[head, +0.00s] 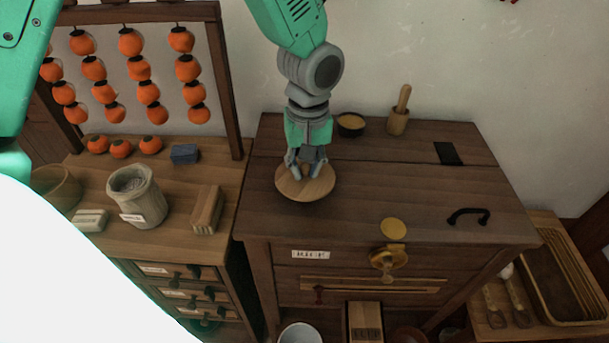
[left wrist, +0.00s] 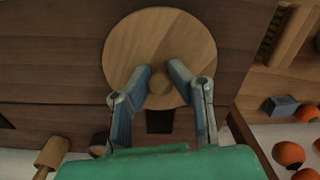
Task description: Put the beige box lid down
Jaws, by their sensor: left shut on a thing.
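A round, beige wooden lid (head: 305,189) with a small knob is at the left part of the dark wooden chest's top (head: 370,185). My left gripper (head: 305,171) comes down from above and is shut on the lid's knob. In the left wrist view, the lid (left wrist: 160,38) lies flat across the fingertips (left wrist: 161,82), with its round knob between them. The lid looks level over the chest top; I cannot tell whether it touches the wood. My right gripper is not in view.
A dark bowl (head: 351,125) and a mortar with pestle (head: 398,122) stand at the chest's back edge. A black handle (head: 468,215) is at the right. Left, a lower cabinet bears a jar (head: 137,203) and a blue block (head: 185,154). The chest's middle is clear.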

